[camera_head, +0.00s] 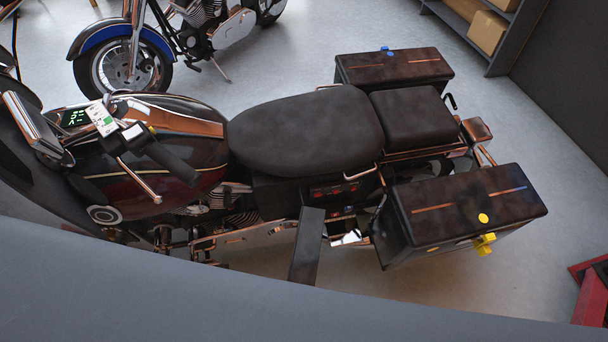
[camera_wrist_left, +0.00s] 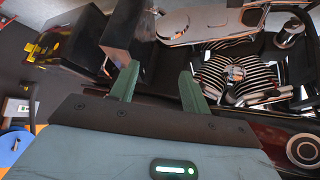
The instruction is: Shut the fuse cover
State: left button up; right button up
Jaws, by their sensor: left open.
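The motorcycle's fuse box (camera_head: 335,191) is exposed below the seat, with small red and blue parts showing. A dark flat panel (camera_head: 307,246), which looks like the fuse cover, stands out from the bike's side below and left of the box, swung open. In the left wrist view a dark panel (camera_wrist_left: 130,35), probably the same cover, lies beyond the fingers. My left gripper (camera_wrist_left: 158,86) is open and empty, with its two green fingers apart. I cannot tell whether a finger touches the panel. My left gripper is not visible in the head view. My right gripper is in neither view.
The near saddlebag (camera_head: 465,210) with a yellow latch (camera_head: 484,244) is right of the panel. The finned engine (camera_wrist_left: 235,72) and chrome parts lie right of the fingers. A second motorcycle (camera_head: 125,60) stands behind. Clear floor (camera_head: 530,285) shows at right.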

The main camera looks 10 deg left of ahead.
aim_at(307, 249)
jog(key=k+j, duration=0.3)
jog(key=k, duration=0.15)
jog(key=k+j+z, duration=0.15)
jog(key=k, duration=0.3)
jog(key=k+j, duration=0.35)
jog(key=k, duration=0.15)
jog(key=k+j+z, duration=0.1)
jog(key=k+j, duration=0.15)
jog(key=k, duration=0.2)
